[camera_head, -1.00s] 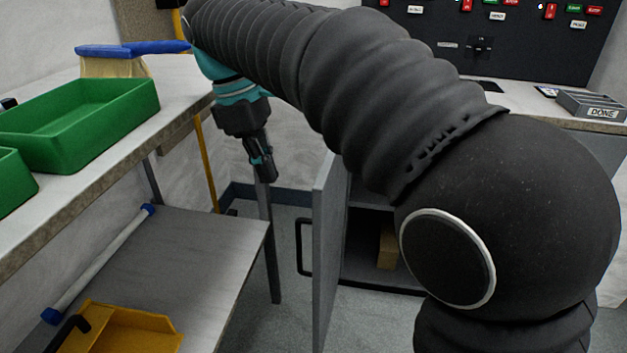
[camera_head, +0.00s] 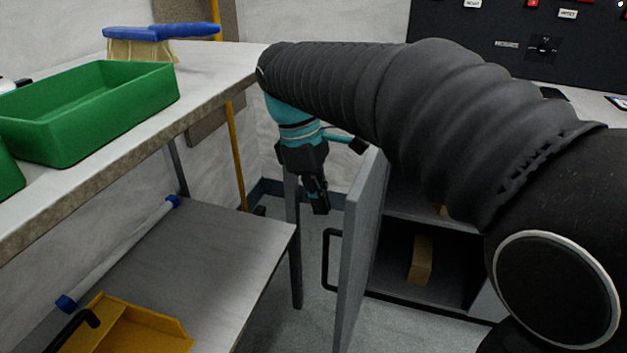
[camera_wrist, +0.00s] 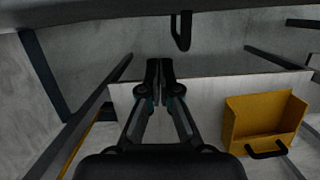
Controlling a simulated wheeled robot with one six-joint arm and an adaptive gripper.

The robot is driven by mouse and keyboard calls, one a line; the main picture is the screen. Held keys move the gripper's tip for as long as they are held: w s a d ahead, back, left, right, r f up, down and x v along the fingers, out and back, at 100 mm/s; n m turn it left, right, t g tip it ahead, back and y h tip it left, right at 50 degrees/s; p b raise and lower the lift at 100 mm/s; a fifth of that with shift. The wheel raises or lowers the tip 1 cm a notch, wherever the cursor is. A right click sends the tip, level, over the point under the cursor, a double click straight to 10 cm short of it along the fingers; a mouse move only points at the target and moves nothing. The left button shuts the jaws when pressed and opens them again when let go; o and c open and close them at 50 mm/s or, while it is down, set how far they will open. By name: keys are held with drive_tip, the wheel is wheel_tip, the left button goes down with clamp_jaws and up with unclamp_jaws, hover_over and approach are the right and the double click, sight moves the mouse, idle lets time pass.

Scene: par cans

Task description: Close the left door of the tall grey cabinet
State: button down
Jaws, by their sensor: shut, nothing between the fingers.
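The open door (camera_head: 360,265) of the grey cabinet (camera_head: 480,240) stands out toward me, seen nearly edge-on. Its black handle (camera_head: 330,262) is on its left face. Behind it the cabinet's inside shows a shelf and a small tan block (camera_head: 421,260). My arm hides much of the cabinet. My gripper (camera_head: 320,208) is shut and empty, pointing down, left of the door's upper part on the handle side. I see no clear contact. In the wrist view my gripper's fingertips (camera_wrist: 159,66) are together, and a black handle (camera_wrist: 182,32) hangs from a grey panel at the top.
A bench (camera_head: 225,85) on the left holds green bins (camera_head: 95,115) and a blue brush (camera_head: 165,33). Its lower shelf (camera_head: 215,240) holds a yellow dustpan (camera_head: 135,325). A table leg (camera_head: 293,240) stands close to my gripper. A narrow floor strip lies between shelf and door.

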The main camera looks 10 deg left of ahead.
drive_tip(key=d, duration=0.4)
drive_tip(key=shift+s+f, duration=0.1)
drive_tip(key=shift+s, duration=0.15)
